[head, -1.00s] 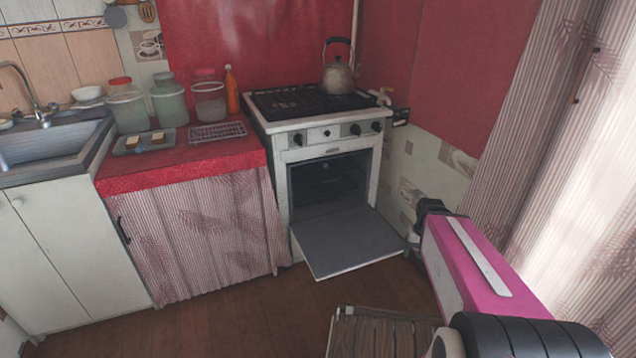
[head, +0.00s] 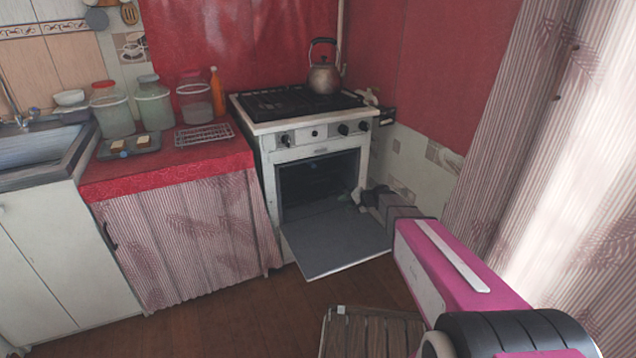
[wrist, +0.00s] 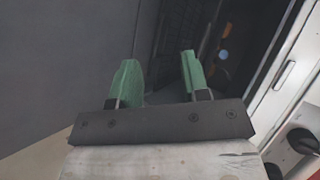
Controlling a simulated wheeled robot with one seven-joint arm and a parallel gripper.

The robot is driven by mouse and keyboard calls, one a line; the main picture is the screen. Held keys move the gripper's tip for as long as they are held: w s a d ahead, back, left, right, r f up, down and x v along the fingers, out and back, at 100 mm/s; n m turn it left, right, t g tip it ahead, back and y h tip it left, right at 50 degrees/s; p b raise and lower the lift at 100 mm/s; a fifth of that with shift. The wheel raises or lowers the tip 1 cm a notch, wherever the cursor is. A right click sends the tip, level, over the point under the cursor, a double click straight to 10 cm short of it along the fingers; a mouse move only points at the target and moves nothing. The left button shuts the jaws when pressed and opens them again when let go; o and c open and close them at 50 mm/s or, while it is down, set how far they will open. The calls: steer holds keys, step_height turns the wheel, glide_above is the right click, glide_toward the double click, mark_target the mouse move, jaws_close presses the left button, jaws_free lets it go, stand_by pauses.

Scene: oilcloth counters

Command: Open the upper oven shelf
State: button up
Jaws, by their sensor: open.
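The white oven (head: 268,195) stands at the end of the counter with its door (head: 335,238) lowered and open. The cavity (head: 318,180) is dark, and a shelf inside it cannot be made out clearly in the head view. My gripper (head: 358,194) is at the right side of the oven opening, above the lowered door. In the wrist view my gripper (wrist: 158,78) shows two green fingers apart with nothing between them. Beyond them are the grey door panel (wrist: 60,70) and dark rack-like lines (wrist: 205,40) in the cavity.
A kettle (head: 323,76) stands on the stove top. The red counter (head: 200,168) to the left holds jars, a tray (head: 128,147) and a wire rack (head: 204,135). A slatted wooden stool (head: 370,335) is in front. A striped curtain (head: 545,130) hangs at the right.

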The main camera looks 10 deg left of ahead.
mark_target(318, 181)
steer(key=w+a+m+t, duration=0.1)
steer(key=w+a, duration=0.3)
steer(key=w, duration=0.2)
steer(key=w+a+f+m+t+y, duration=0.1)
steer(key=w+a, duration=0.4)
steer(key=w, duration=0.1)
steer(key=w+a+f+m+t+y, duration=0.1)
steer(key=w+a+m+t, duration=0.1)
steer(key=w+a, duration=0.3)
steer(key=shift+w+a, duration=0.25)
steer(key=shift+w, duration=0.35)
jaws_close()
